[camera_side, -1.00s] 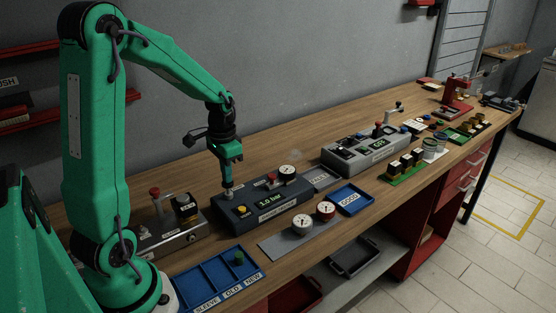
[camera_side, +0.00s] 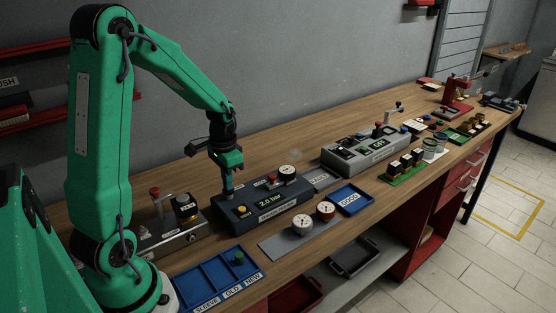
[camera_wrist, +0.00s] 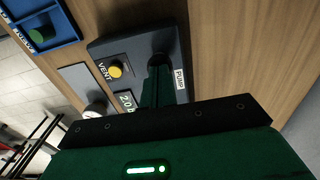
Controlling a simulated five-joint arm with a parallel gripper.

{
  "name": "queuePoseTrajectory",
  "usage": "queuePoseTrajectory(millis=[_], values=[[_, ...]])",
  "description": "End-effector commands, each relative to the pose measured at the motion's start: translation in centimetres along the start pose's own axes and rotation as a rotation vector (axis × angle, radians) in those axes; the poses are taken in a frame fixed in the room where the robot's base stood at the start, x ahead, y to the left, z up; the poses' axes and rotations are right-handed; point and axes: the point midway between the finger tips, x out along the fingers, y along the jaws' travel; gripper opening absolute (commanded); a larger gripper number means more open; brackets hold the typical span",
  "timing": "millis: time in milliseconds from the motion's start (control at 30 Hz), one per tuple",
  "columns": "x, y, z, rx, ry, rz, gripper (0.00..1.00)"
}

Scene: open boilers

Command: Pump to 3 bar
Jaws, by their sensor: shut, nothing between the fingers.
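The dark blue pressure box (camera_side: 262,207) stands on the bench, with a display (camera_side: 267,200) reading 2.0 bar. A yellow vent button (camera_side: 241,211) is at its left end, and it also shows in the wrist view (camera_wrist: 115,70) beside the VENT label. My gripper (camera_side: 228,190) is shut and empty, pointing down at the box's back left corner, by the PUMP label (camera_wrist: 180,80). The dark pump part (camera_wrist: 160,61) is at my fingertips and partly hidden, so contact is hard to tell. A gauge (camera_side: 287,173) sits at the box's back right.
Two loose gauges (camera_side: 302,225) (camera_side: 326,210) rest on a grey mat in front of the box. A blue sorting tray (camera_side: 215,280) lies front left, and a blue GOOD tray (camera_side: 350,198) lies right. A grey device (camera_side: 366,151) stands beyond.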

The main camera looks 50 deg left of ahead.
Motion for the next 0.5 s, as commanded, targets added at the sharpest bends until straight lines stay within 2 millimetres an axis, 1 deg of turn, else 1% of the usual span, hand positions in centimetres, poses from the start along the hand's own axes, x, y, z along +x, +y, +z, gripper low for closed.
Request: queuePoseTrajectory(millis=[33,67,233,367,500], values=[[0.4,0.1,0.1,0.000,-0.004,0.002,0.00],[0.3,0.1,0.1,0.000,-0.004,0.002,0.00],[-0.7,0.0,0.1,0.000,-0.003,0.001,0.00],[-2.2,0.0,0.0,0.000,0.000,0.000,0.00],[-4.5,0.0,0.0,0.000,0.003,-0.002,0.00]])
